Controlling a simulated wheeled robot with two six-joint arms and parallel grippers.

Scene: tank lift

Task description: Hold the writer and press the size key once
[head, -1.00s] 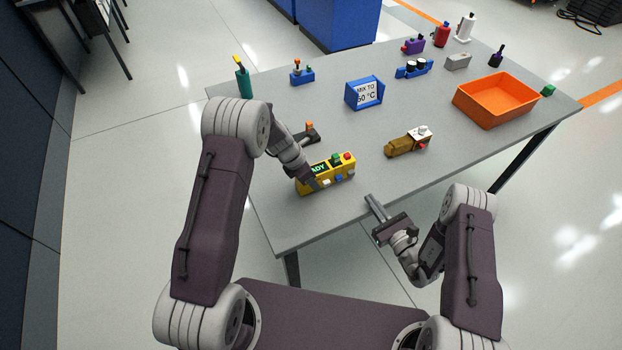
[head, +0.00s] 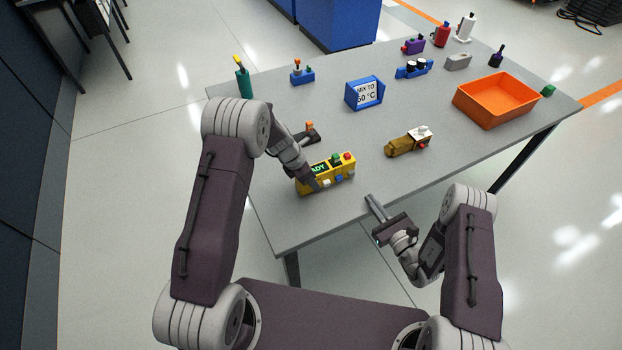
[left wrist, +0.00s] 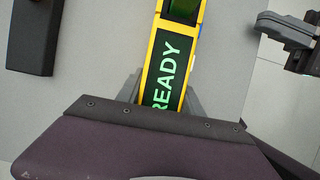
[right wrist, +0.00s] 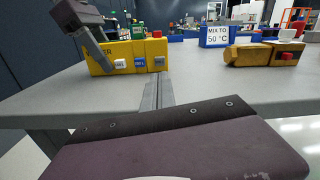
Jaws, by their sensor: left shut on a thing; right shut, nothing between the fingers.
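The writer is a yellow box (head: 343,170) near the table's front edge, with a READY display that fills the middle of the left wrist view (left wrist: 165,72). Its front has a white key (head: 326,184), a blue key (head: 338,178) and a grey key (head: 350,174); I cannot read which is the size key. A green and a red button sit on top. My left gripper (head: 312,181) is shut on the writer's left part, fingers on both sides. My right gripper (head: 370,198) is shut and empty, apart from the writer, in front and to its right. Its fingers (right wrist: 158,80) point toward the keys.
A brown and white device (head: 405,145) lies right of the writer. A dark block with an orange knob (head: 309,127) stands just behind it. A blue MIX TO 50 °C sign (head: 365,93) and an orange bin (head: 490,104) are farther back. The table (head: 400,185) is bare between writer and brown device.

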